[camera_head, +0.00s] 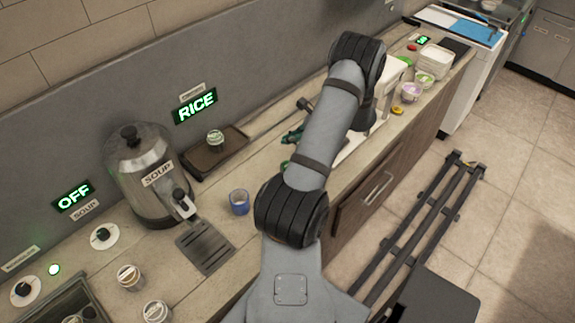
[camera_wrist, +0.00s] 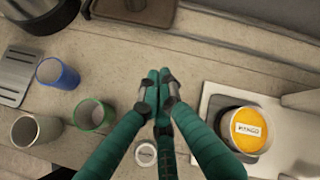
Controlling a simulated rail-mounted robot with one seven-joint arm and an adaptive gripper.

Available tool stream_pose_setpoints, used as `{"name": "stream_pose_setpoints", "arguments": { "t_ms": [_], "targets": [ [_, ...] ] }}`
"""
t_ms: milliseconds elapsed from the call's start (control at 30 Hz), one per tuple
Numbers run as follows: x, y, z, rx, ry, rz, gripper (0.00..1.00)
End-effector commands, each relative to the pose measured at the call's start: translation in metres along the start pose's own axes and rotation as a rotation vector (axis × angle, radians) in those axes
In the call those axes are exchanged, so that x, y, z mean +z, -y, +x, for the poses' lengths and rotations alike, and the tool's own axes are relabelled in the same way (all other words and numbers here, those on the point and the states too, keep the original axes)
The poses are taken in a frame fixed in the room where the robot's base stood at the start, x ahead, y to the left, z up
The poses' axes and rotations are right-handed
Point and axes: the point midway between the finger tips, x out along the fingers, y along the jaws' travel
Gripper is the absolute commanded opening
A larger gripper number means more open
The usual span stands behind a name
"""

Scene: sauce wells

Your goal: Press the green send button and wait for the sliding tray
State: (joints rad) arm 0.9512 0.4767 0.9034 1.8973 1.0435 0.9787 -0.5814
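My gripper (camera_wrist: 158,75) points down over the counter in the wrist view, its teal fingertips together with nothing visible between them. Its teal fingers (camera_head: 293,135) show partly behind my arm in the head view. A brown tray (camera_head: 235,151) sits on the counter below the RICE sign, with a small lidded cup (camera_head: 215,140) on it. Its edge also shows at the top of the wrist view (camera_wrist: 105,14). A small lit green round light or button (camera_head: 54,269) is at far left, and a green round item (camera_head: 407,61) is at far right. I cannot tell which is the send button.
A steel soup pot (camera_head: 145,185) stands left of the tray. A blue cup (camera_wrist: 58,74), a green cup (camera_wrist: 93,115) and a grey cup (camera_wrist: 36,130) stand left of my gripper. An orange-topped tub (camera_wrist: 249,129) is right. The counter beneath the fingertips looks clear.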

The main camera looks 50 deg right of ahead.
Motion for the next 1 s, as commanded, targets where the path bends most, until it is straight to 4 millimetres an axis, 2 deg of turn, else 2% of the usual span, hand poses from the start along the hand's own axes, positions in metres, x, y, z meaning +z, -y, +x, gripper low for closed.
{"name": "stream_pose_setpoints", "arguments": {
  "t_ms": [367,800,1000],
  "targets": [
    [-0.009,-0.009,0.011,0.002,-0.001,0.001,0.00],
    [-0.040,-0.040,0.054,0.001,-0.001,0.001,0.00],
    [-0.045,-0.045,0.062,0.000,-0.001,0.001,0.00]
  ]
}}
